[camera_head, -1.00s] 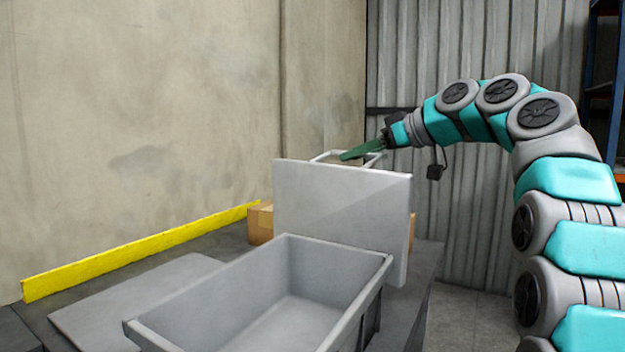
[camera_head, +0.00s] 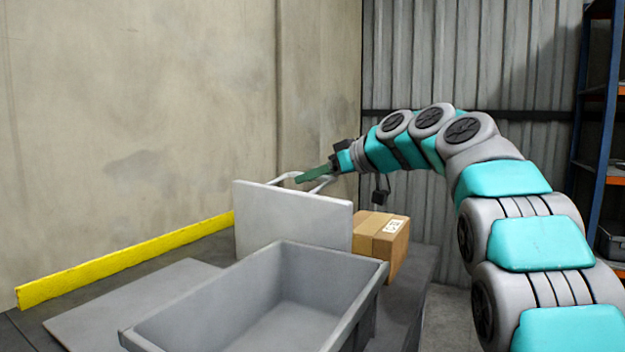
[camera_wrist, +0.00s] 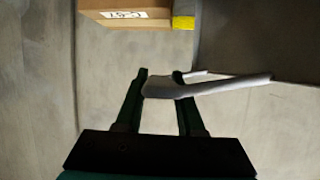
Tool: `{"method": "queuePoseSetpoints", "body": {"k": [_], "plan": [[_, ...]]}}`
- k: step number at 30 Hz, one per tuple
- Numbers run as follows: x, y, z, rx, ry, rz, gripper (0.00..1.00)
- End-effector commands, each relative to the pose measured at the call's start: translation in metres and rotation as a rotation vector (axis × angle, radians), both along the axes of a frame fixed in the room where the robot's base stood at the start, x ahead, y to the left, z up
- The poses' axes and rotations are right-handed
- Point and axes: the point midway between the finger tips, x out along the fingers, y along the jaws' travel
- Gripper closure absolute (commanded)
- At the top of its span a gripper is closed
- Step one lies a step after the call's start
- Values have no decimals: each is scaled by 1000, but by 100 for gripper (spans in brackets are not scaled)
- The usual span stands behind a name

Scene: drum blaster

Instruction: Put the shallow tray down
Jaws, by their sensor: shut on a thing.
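The shallow tray (camera_head: 292,222) is a light grey panel standing nearly upright, its flat face toward the head camera. It is behind the deep grey bin, which hides its lower edge, so I cannot tell whether it touches the table. A pale handle (camera_head: 284,178) shows at its top. My gripper (camera_head: 312,174), with green fingers, is shut on this handle. In the wrist view the white handle (camera_wrist: 210,87) passes between my gripper's fingers (camera_wrist: 160,76), and the dark grey face at upper right (camera_wrist: 270,40) appears to be the tray.
An open deep grey bin (camera_head: 262,335) stands on the dark table (camera_head: 405,300) in front. A flat grey sheet (camera_head: 130,300) lies at left. A cardboard box (camera_head: 372,240) stands right of the tray. A yellow rail (camera_head: 130,262) runs along the wall. Blue shelving (camera_head: 600,130) is far right.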

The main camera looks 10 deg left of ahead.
Motion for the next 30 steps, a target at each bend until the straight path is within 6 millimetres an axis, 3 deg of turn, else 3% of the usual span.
{"method": "queuePoseSetpoints", "body": {"k": [15,16,23,30], "plan": [[0,0,-6,3,-1,0,100],[0,0,-6,1,-1,-1,60],[0,0,-6,1,-1,-1,34],[0,0,-6,1,0,0,33]]}}
